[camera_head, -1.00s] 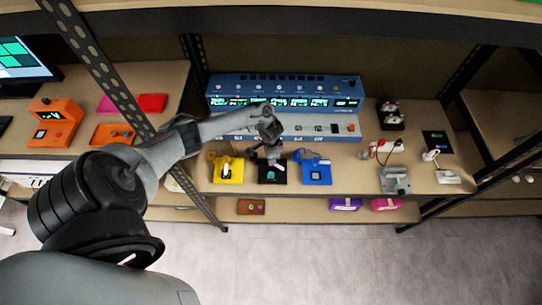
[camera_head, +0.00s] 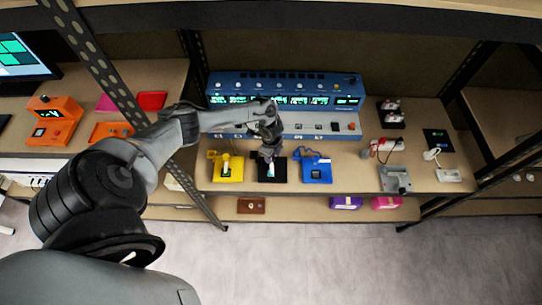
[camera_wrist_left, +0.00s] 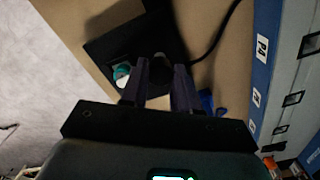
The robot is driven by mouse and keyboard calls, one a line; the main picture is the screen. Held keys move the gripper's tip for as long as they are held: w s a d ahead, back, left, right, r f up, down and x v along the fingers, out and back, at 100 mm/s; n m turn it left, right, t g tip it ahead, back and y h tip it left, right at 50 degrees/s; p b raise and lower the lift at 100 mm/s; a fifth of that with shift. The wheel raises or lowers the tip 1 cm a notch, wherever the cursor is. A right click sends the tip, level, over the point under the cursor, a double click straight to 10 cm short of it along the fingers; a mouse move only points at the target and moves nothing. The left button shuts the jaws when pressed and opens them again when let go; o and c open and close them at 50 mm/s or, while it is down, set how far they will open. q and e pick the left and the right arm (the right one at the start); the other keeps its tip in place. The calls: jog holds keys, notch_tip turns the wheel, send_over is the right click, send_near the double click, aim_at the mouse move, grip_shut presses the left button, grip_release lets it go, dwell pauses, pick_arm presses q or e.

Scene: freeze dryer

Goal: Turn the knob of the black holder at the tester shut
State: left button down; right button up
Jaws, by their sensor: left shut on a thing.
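The black holder (camera_head: 265,177) sits on the bench shelf in front of the blue tester (camera_head: 290,88), between a yellow holder and a blue one. In the left wrist view the black holder (camera_wrist_left: 117,43) shows as a dark plate with a teal and white piece (camera_wrist_left: 122,74) beside the fingers. My left gripper (camera_head: 269,157) points down at the holder's rear part. In the left wrist view its two fingers (camera_wrist_left: 163,66) stand either side of the dark round knob (camera_wrist_left: 166,73) and are shut on it. The knob's turned position is hard to tell. My right gripper is not in view.
The yellow holder (camera_head: 225,174) stands left and the blue holder (camera_head: 316,174) right of the black one, both close by. A dark cable (camera_wrist_left: 213,38) runs near the fingers. A grey device (camera_head: 394,180) stands further right. The slanted perforated shelf post (camera_head: 115,85) stands near my left arm.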

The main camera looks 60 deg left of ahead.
pick_arm(q)
jog(key=shift+m, duration=0.6)
jog(key=c, duration=0.8)
grip_release()
notch_tip(320, 180, up, 11)
jog(key=shift+f+p, duration=0.1)
jog(key=shift+p, duration=0.45)
